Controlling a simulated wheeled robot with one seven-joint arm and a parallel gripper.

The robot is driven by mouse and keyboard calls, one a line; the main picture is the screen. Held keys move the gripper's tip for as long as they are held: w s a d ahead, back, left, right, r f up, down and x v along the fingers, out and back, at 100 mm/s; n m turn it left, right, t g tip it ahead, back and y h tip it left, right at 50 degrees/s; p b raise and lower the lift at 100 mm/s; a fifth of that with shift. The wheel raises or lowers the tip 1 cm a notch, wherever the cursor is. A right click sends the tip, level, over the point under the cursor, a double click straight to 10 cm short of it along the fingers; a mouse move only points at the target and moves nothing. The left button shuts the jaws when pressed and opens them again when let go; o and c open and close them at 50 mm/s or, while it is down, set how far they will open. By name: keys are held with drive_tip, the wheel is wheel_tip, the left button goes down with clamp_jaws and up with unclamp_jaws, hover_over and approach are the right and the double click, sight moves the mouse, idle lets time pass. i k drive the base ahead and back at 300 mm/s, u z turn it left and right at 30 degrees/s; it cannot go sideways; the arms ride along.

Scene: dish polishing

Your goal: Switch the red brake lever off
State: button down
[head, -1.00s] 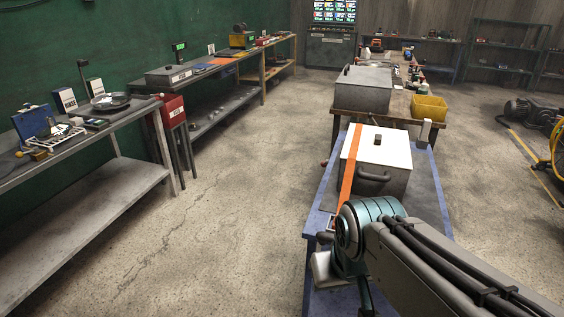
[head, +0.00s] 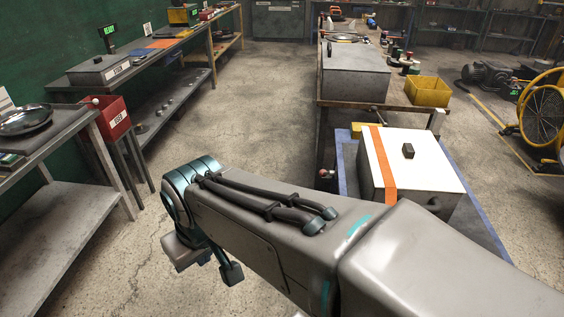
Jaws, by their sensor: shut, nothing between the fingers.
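I cannot single out the red brake lever for certain. A red box (head: 105,118) with a white label stands on a thin stand at the left. A short thin rod with a pale knob (head: 94,101) shows at its upper left. A small red-tipped part (head: 325,173) also shows at the left edge of the blue table, partly behind my arm. Whether either is on or off is too small to tell. My grey arm crosses the lower picture to a teal joint at the left.
A white box with an orange stripe (head: 425,160) stands on the blue table (head: 474,214). Behind it are a grey box (head: 356,72) and a yellow bin (head: 428,91). A workbench (head: 60,200) lines the left wall. The floor between is clear.

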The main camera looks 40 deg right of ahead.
sight(323, 173)
drive_tip(key=z, duration=0.45)
drive_tip(key=i, duration=1.3)
drive_tip(key=z, duration=0.6)
